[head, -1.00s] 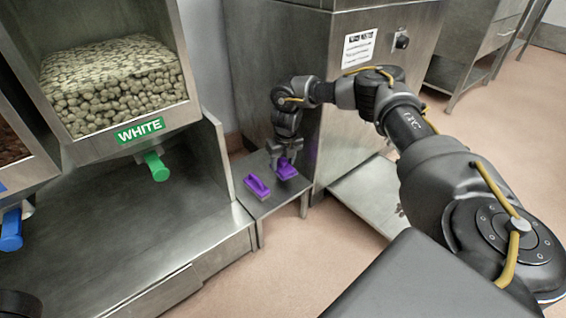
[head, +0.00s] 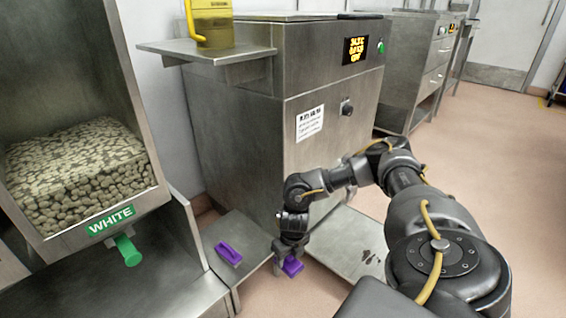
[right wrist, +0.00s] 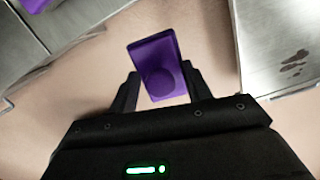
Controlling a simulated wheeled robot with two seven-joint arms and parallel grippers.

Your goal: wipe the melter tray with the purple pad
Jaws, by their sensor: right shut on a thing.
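My right gripper (head: 288,260) is shut on a purple pad (head: 293,267), held in the air between the small side table and the melter tray. The pad (right wrist: 155,62) also shows between the fingers in the right wrist view, with floor behind it. The melter tray (head: 335,235) is a flat metal plate low in front of the melter, with dark brown stains (head: 370,257) near its right side. In the right wrist view the tray (right wrist: 265,25) is at the right, apart from the pad. My left gripper is out of view.
A second purple pad (head: 229,253) lies on the small metal side table (head: 238,232). The melter cabinet (head: 250,140) stands behind. A WHITE-labelled hopper (head: 110,220) with a green handle is at the left. The floor (head: 490,170) at the right is clear.

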